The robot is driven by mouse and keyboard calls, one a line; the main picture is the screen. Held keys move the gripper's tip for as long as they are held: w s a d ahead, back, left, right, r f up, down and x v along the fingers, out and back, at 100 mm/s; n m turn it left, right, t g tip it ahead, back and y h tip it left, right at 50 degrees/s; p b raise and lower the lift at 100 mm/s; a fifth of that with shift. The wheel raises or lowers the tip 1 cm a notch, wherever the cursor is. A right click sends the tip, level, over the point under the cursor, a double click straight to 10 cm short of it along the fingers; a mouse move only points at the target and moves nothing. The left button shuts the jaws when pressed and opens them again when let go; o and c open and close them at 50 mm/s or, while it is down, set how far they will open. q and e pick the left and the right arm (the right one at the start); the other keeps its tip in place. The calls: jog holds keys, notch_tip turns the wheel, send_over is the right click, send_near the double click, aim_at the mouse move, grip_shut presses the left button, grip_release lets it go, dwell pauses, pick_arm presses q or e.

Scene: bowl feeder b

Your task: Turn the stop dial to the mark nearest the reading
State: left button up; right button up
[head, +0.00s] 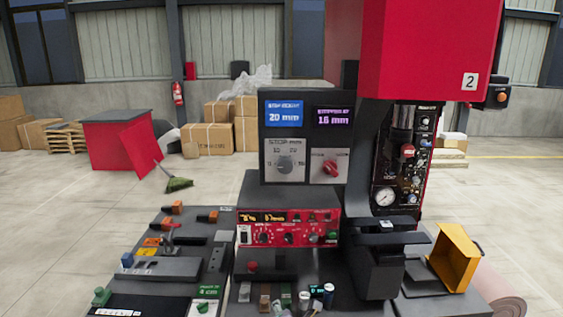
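The stop dial (285,164) is a grey knob on a pale plate headed "STOP mm", on the dark upright panel. Small numbers ring it; two above look like 10 and 20, the outer ones are too small to read. I cannot tell exactly where its pointer sits. Above it a blue display (284,113) reads 20 mm, apparently the stop height. The purple-lettered display (334,115) to its right appears to read "stopped at" 16 mm. A red knob (330,168) sits on the plate right of the dial. Neither of my grippers is in view.
Below the panel is a red control unit (288,229) with several knobs. A red press head (430,50) overhangs at right, with a gauge column (407,155) beneath. A yellow tray (455,258) stands at right. Switches and small parts crowd the lower left bench. Space before the dial looks clear.

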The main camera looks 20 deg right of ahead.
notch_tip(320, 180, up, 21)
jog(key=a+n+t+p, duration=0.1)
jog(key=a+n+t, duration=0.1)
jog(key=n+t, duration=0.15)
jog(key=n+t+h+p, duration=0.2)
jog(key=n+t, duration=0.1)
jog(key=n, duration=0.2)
send_near(285, 168)
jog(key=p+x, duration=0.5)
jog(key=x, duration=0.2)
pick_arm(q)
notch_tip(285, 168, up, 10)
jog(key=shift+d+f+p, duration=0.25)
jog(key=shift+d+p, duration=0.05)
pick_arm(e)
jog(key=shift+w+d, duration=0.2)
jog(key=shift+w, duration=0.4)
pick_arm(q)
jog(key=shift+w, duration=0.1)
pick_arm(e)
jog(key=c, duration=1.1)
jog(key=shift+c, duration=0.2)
